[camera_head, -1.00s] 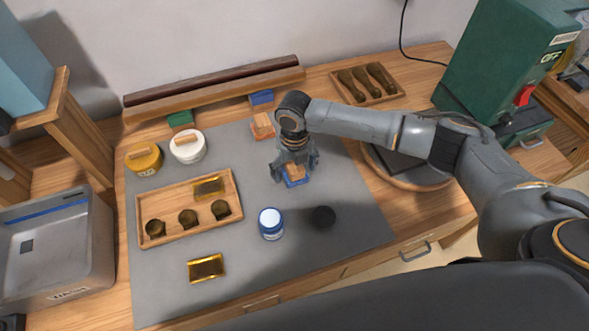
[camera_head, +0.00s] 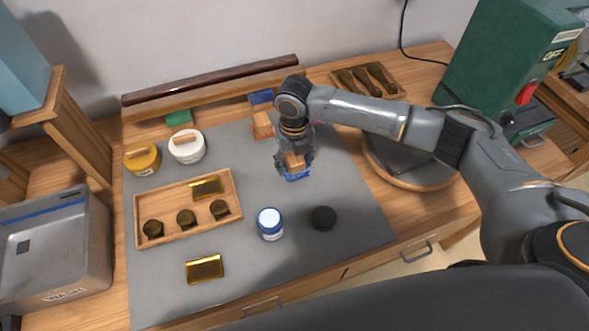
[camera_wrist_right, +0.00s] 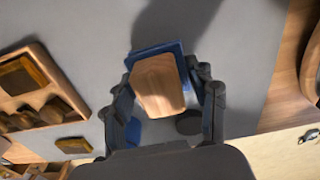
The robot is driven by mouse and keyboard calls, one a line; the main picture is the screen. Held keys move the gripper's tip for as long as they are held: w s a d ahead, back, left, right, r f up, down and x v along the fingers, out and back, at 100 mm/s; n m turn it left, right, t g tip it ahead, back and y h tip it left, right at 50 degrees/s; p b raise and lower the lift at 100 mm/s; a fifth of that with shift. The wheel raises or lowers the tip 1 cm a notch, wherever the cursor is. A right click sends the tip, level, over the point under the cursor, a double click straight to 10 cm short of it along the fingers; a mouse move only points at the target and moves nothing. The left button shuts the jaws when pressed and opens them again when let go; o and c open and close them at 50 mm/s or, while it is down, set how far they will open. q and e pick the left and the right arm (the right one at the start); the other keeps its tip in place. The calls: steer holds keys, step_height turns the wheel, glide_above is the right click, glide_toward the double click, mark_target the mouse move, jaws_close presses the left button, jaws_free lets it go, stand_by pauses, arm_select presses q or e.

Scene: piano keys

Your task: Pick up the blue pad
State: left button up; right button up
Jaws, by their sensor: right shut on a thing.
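The blue pad (camera_head: 296,175) has a wooden grip on top and a blue base. It is near the middle of the grey mat (camera_head: 345,185). My right gripper (camera_head: 295,163) points down over it and is shut on it. In the right wrist view the wooden grip of the pad (camera_wrist_right: 158,86) sits between the two fingers, with the blue base showing behind it. I cannot tell whether the base touches the mat or is just clear of it. My left gripper is not in view.
A blue jar (camera_head: 270,224) and a black disc (camera_head: 323,218) stand in front of the pad. A red-based pad (camera_head: 263,125) is close behind. A wooden tray (camera_head: 172,207) with stamps lies left, and a round wooden board (camera_head: 400,181) right. Bare mat surrounds the pad.

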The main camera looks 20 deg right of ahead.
steer(key=s+a+r+b, duration=0.1)
steer(key=s+r, duration=0.8)
steer(key=s, duration=0.5)
steer(key=shift+a+r+b, duration=0.15)
steer(key=shift+r+b, duration=0.2)
steer(key=shift+r, duration=0.05)
steer(key=o, duration=0.4)
steer(key=shift+c, duration=1.3)
